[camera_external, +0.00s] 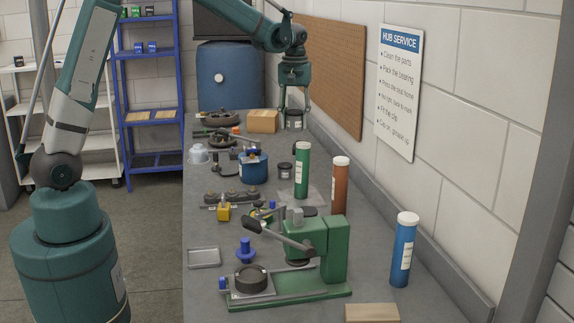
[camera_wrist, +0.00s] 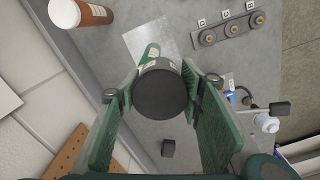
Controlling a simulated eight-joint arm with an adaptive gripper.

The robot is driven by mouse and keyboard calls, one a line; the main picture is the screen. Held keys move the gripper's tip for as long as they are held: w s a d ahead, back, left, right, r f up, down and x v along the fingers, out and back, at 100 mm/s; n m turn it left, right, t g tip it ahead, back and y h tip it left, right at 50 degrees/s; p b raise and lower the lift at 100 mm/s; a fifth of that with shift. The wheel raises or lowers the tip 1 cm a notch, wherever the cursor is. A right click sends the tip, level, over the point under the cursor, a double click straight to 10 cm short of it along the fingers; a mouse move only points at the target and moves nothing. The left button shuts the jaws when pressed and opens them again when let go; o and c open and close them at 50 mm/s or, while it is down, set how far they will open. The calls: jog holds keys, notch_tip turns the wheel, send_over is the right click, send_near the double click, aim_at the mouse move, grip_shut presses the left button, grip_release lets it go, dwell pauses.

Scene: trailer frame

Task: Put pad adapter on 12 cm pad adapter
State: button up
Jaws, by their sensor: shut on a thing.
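My gripper (camera_external: 294,108) is at the far end of the grey bench, near the wall. It is shut on a dark round cylinder (camera_wrist: 160,92), likely the pad adapter, held between the two green fingers. Its side carries a pale label, and it also shows in the external view (camera_external: 294,122). A dark ring-shaped part (camera_external: 251,278) lies on the green press's plate at the near end. A small dark labelled jar (camera_external: 285,172) stands mid-bench. I cannot tell which part is the 12 cm pad adapter.
Green (camera_external: 302,170), orange (camera_external: 340,185) and blue (camera_external: 403,250) tubes stand along the wall side. The green press (camera_external: 320,250) occupies the near end. A blue pot (camera_external: 253,167) stands mid-bench. A cardboard box (camera_external: 262,121) is left of my gripper.

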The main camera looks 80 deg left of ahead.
jog(key=s+d+m+p, duration=0.3)
jog(key=d, duration=2.8)
jog(key=shift+s+d+f, duration=0.1)
jog(key=shift+d+f, duration=0.05)
jog(key=shift+f, duration=2.5)
jog(key=shift+f, duration=0.1)
send_over(307, 210)
jog(key=shift+d+f, duration=0.1)
jog(key=shift+f, duration=2.75)
jog(key=shift+f, duration=2.1)
jog(key=shift+f, duration=0.2)
